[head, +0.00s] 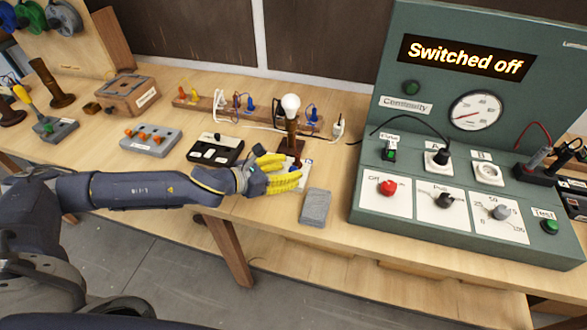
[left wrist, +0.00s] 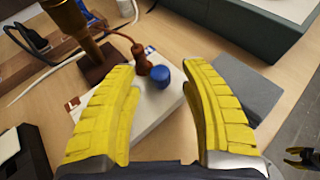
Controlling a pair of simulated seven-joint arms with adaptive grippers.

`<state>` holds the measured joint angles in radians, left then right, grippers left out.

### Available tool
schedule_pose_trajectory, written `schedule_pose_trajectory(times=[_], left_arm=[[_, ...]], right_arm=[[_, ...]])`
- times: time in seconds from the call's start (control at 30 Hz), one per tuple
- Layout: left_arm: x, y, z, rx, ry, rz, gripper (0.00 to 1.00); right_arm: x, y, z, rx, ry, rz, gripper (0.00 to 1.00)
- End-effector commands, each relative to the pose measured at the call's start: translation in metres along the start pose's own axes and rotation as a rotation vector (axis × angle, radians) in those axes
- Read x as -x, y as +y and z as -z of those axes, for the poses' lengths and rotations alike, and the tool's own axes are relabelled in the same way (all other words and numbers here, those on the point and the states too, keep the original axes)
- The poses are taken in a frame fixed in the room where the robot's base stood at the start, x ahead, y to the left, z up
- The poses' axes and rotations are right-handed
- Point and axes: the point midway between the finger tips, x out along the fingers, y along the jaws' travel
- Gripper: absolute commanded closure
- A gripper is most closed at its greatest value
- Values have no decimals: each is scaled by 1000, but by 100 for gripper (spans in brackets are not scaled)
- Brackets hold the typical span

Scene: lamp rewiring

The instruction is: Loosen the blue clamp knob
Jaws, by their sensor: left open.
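In the head view, my left gripper (head: 288,170) is in front of the lamp and hides the knob. The lamp (head: 291,128) stands upright with a white bulb. A small yellow and black shape, probably my right gripper (left wrist: 300,160), shows at the left wrist view's lower right, too small to read.
A grey pad (head: 315,207) lies right of the gripper. The green test panel (head: 430,205) stands further right, reading "Switched off". A black switch box (head: 214,149) and a grey box with orange connectors (head: 151,140) lie left. A wooden rack (head: 210,103) with cords stands behind.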

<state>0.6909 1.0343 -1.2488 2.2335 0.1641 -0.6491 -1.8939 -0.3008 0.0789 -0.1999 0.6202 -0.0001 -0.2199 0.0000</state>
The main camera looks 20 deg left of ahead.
Motion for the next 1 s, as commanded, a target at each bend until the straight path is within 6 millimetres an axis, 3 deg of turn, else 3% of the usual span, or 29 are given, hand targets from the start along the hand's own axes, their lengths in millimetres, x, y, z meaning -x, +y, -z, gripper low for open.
schedule_pose_trajectory(times=[0.23, 0.7, 1.0], left_arm=[[-20, 0, 0, 2, -1, 1, 55], [-24, 0, 0, 1, 0, 0, 56], [-24, 0, 0, 1, 0, 0, 91]], right_arm=[[0, 1, -1, 1, -1, -1, 69], [0, 2, -1, 1, -1, -2, 69], [0, 2, 0, 1, -1, -2, 69]])
